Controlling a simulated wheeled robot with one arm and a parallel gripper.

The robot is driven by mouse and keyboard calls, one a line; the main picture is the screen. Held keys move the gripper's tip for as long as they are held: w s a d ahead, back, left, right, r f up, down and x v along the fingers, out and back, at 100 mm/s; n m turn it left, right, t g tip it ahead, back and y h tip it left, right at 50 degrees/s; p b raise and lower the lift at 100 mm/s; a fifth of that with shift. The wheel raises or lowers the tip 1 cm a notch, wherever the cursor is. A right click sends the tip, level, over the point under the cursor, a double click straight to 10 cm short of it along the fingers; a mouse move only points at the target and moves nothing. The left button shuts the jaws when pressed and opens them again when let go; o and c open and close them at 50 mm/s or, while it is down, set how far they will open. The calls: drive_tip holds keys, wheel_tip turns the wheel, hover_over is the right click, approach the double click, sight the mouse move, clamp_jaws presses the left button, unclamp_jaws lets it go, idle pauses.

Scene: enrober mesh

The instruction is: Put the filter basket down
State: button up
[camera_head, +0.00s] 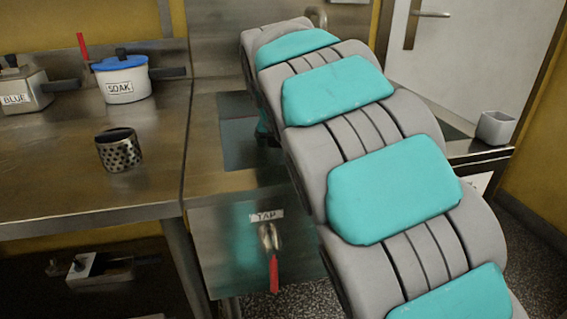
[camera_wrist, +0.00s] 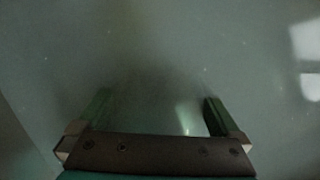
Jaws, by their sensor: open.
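The filter basket (camera_head: 119,150), a small perforated metal cup, stands upright on the left steel counter near its right part. My gripper shows in the wrist view (camera_wrist: 160,112) with its two green fingers apart and nothing between them. It faces a plain grey-green surface. In the head view my gripper is hidden behind my large grey and teal arm, which reaches over the middle steel unit. The basket is left of the arm and clear of it.
A white SOAK pot (camera_head: 122,80) with a blue lid and a metal BLUE container (camera_head: 24,88) stand at the counter's back. A TAP valve (camera_head: 267,238) with a red handle juts from the middle unit. A small grey cup (camera_head: 496,127) stands at right.

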drive_tip(key=c, duration=1.5)
drive_tip(key=shift+c, duration=0.2)
drive_tip(key=shift+r+b, duration=0.3)
drive_tip(key=shift+r, duration=4.65)
